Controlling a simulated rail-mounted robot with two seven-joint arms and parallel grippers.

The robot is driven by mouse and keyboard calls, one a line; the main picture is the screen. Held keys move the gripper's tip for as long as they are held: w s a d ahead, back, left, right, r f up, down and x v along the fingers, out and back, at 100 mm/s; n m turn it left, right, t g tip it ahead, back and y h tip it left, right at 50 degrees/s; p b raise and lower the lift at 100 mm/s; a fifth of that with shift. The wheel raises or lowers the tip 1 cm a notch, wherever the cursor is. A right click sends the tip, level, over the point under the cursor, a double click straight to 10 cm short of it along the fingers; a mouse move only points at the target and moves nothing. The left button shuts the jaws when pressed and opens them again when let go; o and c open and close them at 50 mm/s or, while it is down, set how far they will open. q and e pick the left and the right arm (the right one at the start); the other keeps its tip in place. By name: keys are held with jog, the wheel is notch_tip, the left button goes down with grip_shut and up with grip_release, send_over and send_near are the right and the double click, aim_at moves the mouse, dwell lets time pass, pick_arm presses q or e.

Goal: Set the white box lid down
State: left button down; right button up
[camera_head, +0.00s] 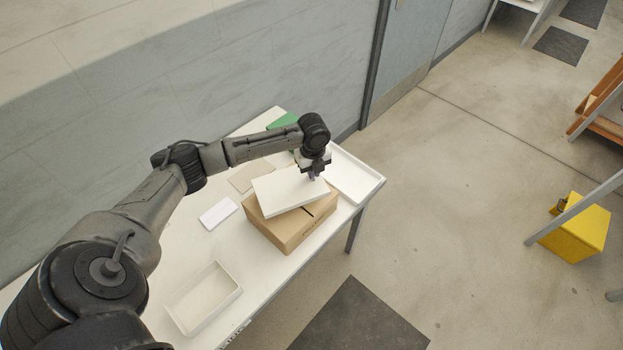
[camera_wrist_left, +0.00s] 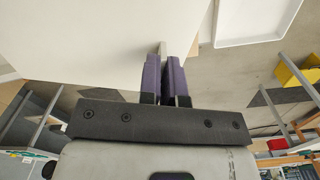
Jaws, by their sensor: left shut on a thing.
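The white box lid (camera_head: 285,192) is over the brown cardboard box (camera_head: 283,232) on the table. I cannot tell whether it touches the box top. My left gripper (camera_head: 313,177) is shut on the lid's far right edge. In the left wrist view, the purple fingers of the left gripper (camera_wrist_left: 165,58) close on the lid (camera_wrist_left: 80,40), a large pale surface that fills the upper left. An open white box (camera_head: 236,291) without a cover stands at the table's near end. My right gripper is not in view.
The white table (camera_head: 180,262) also holds a white tray (camera_head: 372,190) at the right end, a small white slab (camera_head: 218,213), a tan flat piece (camera_head: 240,181) and a green item (camera_head: 283,121). A wall runs behind. A yellow bin (camera_head: 580,232) stands on the floor, right.

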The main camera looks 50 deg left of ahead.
pick_arm(q)
jog(key=shift+a+f, duration=0.2)
jog(key=shift+a, duration=0.05)
jog(key=shift+f, duration=1.95)
jog(key=shift+f, duration=0.1)
jog(key=shift+f, duration=0.3)
jog(key=c, duration=1.3)
grip_release()
